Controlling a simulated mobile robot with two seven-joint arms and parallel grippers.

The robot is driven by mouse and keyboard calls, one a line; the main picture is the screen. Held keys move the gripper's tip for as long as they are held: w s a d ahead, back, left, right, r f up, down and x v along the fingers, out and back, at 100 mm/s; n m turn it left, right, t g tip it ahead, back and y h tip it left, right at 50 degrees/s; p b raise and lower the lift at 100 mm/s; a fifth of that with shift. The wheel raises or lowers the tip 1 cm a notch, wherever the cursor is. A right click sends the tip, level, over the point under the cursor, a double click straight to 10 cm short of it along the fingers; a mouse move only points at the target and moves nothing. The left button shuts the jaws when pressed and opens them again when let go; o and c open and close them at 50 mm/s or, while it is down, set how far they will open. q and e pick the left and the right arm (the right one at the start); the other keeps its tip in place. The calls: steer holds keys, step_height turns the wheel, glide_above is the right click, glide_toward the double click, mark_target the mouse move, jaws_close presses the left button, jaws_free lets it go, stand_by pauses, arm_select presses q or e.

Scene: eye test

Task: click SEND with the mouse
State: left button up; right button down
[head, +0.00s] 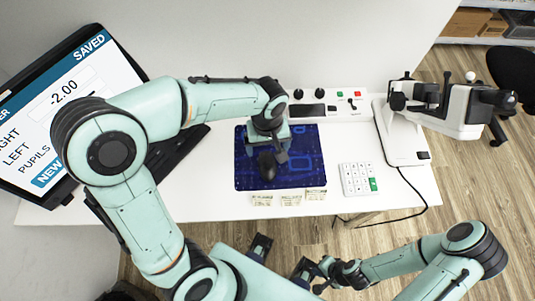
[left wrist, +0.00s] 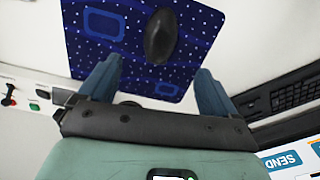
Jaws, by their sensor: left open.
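The black mouse (head: 267,166) lies on the dark blue mat (head: 245,180) on the white table. My left gripper (head: 270,146) is over the mat, close to the mouse. In the left wrist view its two blue fingers are apart and empty, and the mouse (left wrist: 160,35) lies beyond the fingertips, not between them. The monitor (head: 60,100) at the left shows SAVED, -2.00 and a NEW button; my left arm hides part of it. A blue SEND button (left wrist: 282,162) shows at the left wrist view's lower right. My right gripper (head: 322,277) is low, off the table front; its fingers are unclear.
A dark keyboard (head: 175,150) lies left of the mat. A white keypad (head: 357,179) and small labels (head: 290,200) are near the front edge. A control panel (head: 327,108) is behind the mat. A white instrument (head: 402,140) stands at the right. Bare table separates mat and keypad.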

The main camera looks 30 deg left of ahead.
mark_target(268, 163)
arm_select(q)
step_height(268, 163, down, 12)
steer(key=shift+r+b, duration=0.1)
steer(key=shift+b, duration=0.55)
steer(key=shift+c, duration=0.3)
steer(key=c, duration=1)
